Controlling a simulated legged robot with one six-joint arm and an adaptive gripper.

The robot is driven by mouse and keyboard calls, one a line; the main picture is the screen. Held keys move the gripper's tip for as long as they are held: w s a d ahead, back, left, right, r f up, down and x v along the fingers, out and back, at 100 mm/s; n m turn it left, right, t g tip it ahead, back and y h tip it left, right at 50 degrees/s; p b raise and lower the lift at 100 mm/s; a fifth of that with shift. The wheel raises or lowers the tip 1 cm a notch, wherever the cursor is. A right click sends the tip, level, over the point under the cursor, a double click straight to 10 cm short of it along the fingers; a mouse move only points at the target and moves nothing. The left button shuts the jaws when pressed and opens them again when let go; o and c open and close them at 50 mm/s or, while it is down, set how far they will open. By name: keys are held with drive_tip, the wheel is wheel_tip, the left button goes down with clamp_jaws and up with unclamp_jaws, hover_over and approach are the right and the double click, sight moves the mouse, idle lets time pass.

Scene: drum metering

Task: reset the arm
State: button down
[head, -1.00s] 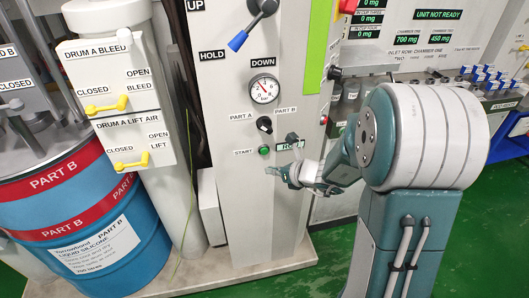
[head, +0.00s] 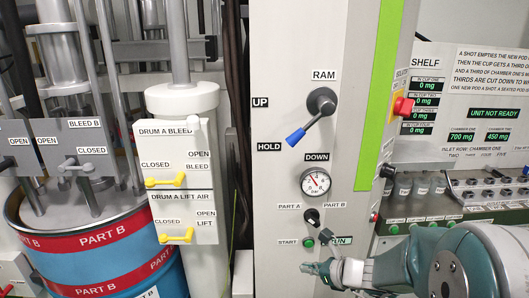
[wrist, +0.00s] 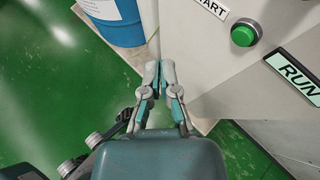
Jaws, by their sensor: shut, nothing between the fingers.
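My gripper (head: 318,269) is low in the head view, in front of the grey control column, below the green START button (head: 308,242). Its fingers are together with nothing between them. In the wrist view my gripper (wrist: 159,68) points at the column's lower face, left of and below the green START button (wrist: 244,34). I cannot tell the exact gap to the column. My arm comes in from the lower right of the head view.
The ram lever (head: 307,118) has a blue handle pointing down-left near HOLD. A dial gauge (head: 315,181) and a part selector (head: 312,217) sit below it. A blue drum (head: 95,245) stands left. Yellow valve handles (head: 165,179) and a red button (head: 403,106) stick out.

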drive_tip(key=s+a+r+n+g+h, duration=0.1)
drive_tip(key=s+a+r+n+g, duration=0.15)
drive_tip(key=s+n, duration=0.4)
drive_tip(key=s+a+r+n+g+h, duration=0.1)
drive_tip(key=s+a+r+n+g, duration=0.1)
drive_tip(key=s+r+n, duration=0.35)
drive_tip(key=s+d+r+n+t+h, duration=0.1)
drive_tip(key=s+d+r+n+h, duration=0.2)
drive_tip(key=s+d+n+h, duration=0.3)
drive_tip(key=s+d+n, duration=0.1)
drive_tip(key=s+n, duration=0.3)
drive_tip(key=n, duration=0.4)
drive_tip(key=shift+s+r+n+t, duration=0.2)
drive_tip(key=shift+s+n+t, duration=0.15)
drive_tip(key=shift+n, duration=0.05)
